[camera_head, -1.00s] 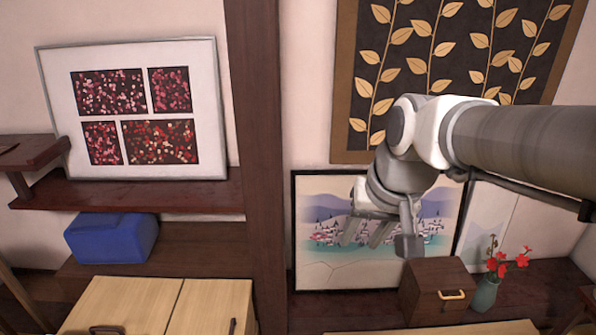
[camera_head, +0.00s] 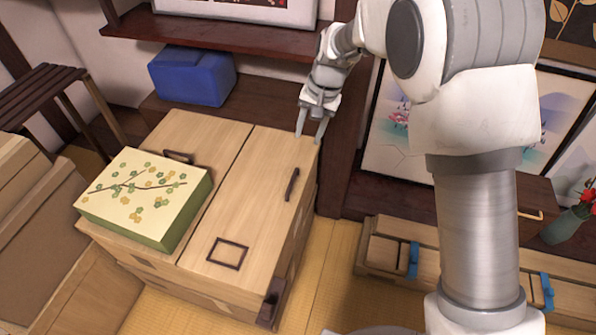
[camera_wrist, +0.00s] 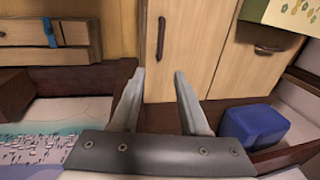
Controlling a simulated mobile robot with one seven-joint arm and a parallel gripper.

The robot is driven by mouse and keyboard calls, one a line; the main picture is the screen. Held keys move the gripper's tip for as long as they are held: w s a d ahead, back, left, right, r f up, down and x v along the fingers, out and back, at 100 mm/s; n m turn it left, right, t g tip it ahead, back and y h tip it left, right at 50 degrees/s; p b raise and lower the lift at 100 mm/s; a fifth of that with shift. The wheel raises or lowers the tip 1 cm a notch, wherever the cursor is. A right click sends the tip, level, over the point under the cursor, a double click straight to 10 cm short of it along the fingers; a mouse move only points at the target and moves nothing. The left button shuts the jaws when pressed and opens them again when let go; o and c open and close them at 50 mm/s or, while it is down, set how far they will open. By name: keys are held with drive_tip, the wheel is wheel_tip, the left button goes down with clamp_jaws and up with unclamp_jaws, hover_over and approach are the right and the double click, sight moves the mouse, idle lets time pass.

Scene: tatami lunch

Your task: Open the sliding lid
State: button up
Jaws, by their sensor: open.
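A light wooden chest stands on the tatami in the head view, its top made of a left panel (camera_head: 165,140) and a right panel (camera_head: 265,180). The right panel has a dark bar handle (camera_head: 291,185) and a dark square outline (camera_head: 228,252). The left panel has a dark handle (camera_head: 178,157). I cannot tell which panel is the sliding lid. My gripper (camera_head: 313,130) is open and empty near the chest's far right corner, apart from the handles. The wrist view shows its two fingers (camera_wrist: 160,95) spread, with the right panel's handle (camera_wrist: 161,37) beyond them.
A patterned green-sided box (camera_head: 145,195) sits on the left panel. A blue box (camera_head: 190,76) stands behind the chest. A long wooden box with blue bands (camera_head: 412,260) lies to the right, partly behind my arm. Bare tatami (camera_head: 335,265) shows between them.

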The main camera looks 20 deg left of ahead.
sight(293, 179)
drive_tip(key=a+f+b, duration=0.1)
drive_tip(key=f, duration=0.5)
drive_tip(key=a+f+b, duration=0.1)
drive_tip(key=f+b, duration=0.1)
drive_tip(key=f, duration=0.4)
drive_tip(key=a+f+b, duration=0.2)
drive_tip(key=f, duration=0.4)
drive_tip(key=shift+s, duration=0.2)
clamp_jaws()
idle(0.7)
